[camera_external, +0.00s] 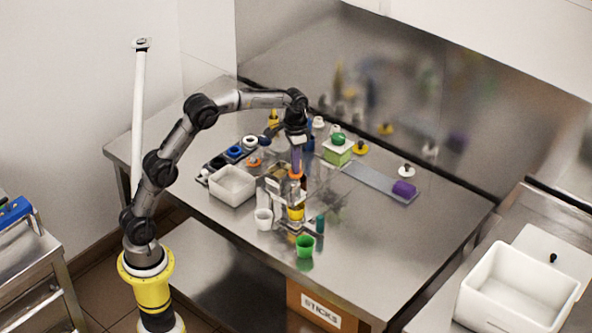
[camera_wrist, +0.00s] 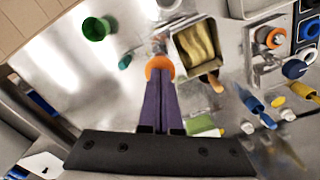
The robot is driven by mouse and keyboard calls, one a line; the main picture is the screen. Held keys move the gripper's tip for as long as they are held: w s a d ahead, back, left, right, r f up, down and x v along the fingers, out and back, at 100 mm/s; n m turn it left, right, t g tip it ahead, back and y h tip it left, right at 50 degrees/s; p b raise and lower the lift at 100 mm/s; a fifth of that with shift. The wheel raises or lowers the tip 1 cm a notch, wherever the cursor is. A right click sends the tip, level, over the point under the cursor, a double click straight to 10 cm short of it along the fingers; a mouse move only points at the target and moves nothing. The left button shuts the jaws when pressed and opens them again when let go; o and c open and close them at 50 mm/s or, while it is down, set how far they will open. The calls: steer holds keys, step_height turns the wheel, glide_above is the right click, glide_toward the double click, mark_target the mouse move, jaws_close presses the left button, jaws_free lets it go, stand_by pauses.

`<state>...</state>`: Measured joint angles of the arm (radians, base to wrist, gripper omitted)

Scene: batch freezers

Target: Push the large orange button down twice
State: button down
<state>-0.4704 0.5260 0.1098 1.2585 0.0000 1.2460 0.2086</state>
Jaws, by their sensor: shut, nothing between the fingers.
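A round orange button (camera_wrist: 159,66) shows just past my fingertips in the wrist view. In the outside view it is a small orange cap (camera_external: 296,175) on top of an upright stand with a yellow and dark lower part (camera_external: 296,211). My gripper (camera_wrist: 160,82) has purple fingers, shut together and empty, pointing down at the button. In the outside view my gripper (camera_external: 296,167) is right above the cap; I cannot tell whether it touches. The fingertips hide part of the button. Another orange ring or button (camera_wrist: 275,38) sits on a grey unit at the right.
A metal bin with yellowish contents (camera_wrist: 198,52) stands close beside the button. A green cup (camera_external: 305,246), a white cup (camera_external: 264,219) and a teal cylinder (camera_external: 320,223) stand near the front. A white tub (camera_external: 232,185) is at left. The table's front right is clear.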

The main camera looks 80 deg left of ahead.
steer(key=shift+f, duration=0.85)
stand_by(0.3)
steer(key=shift+r, duration=2)
steer(key=shift+r, duration=2.5)
